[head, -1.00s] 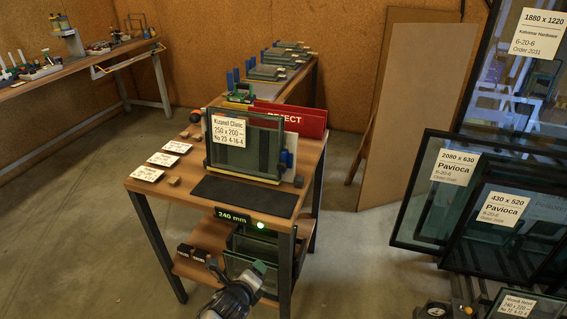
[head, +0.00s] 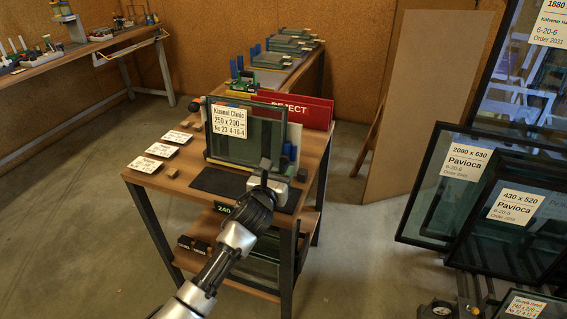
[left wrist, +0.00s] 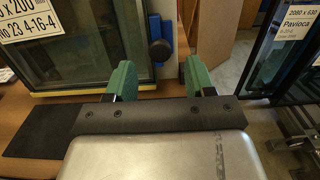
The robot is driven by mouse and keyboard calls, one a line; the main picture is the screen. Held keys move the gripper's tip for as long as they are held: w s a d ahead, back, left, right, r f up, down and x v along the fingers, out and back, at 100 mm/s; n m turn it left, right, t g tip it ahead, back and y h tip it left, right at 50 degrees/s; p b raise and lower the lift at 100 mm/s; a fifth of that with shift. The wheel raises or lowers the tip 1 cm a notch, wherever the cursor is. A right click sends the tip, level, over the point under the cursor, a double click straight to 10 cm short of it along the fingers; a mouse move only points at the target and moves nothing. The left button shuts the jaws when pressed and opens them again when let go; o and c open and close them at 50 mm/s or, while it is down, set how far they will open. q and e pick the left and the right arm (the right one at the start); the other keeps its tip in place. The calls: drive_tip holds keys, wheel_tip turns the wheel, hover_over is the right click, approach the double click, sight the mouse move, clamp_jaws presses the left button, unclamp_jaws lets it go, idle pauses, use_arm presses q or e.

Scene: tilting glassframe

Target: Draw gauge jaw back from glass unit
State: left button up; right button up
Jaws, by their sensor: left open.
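The glass unit (head: 245,145) stands upright in its frame on the bench, with a white size label on its face. It also shows in the left wrist view (left wrist: 95,45). A blue piece with a dark round knob (left wrist: 160,50), which looks like the gauge jaw, stands at the unit's right edge; its blue part shows in the head view (head: 291,152). My left gripper (left wrist: 158,80) is open, its two green fingers apart and empty. The knob appears ahead of the gap between them; I see no contact. In the head view the fingertips are mostly hidden. My right gripper is not in view.
A dark mat (head: 218,182) lies before the unit, with white cards (head: 162,150) at left. A red reject board (head: 312,110) stands behind. My arm partly covers the display (head: 223,208). Large framed panes (head: 455,185) lean at right. Open floor lies left of the bench.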

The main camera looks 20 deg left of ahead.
sight(284, 162)
use_arm(q)
drive_tip(key=shift+w+d, duration=0.1)
drive_tip(key=shift+w, duration=1.95)
clamp_jaws()
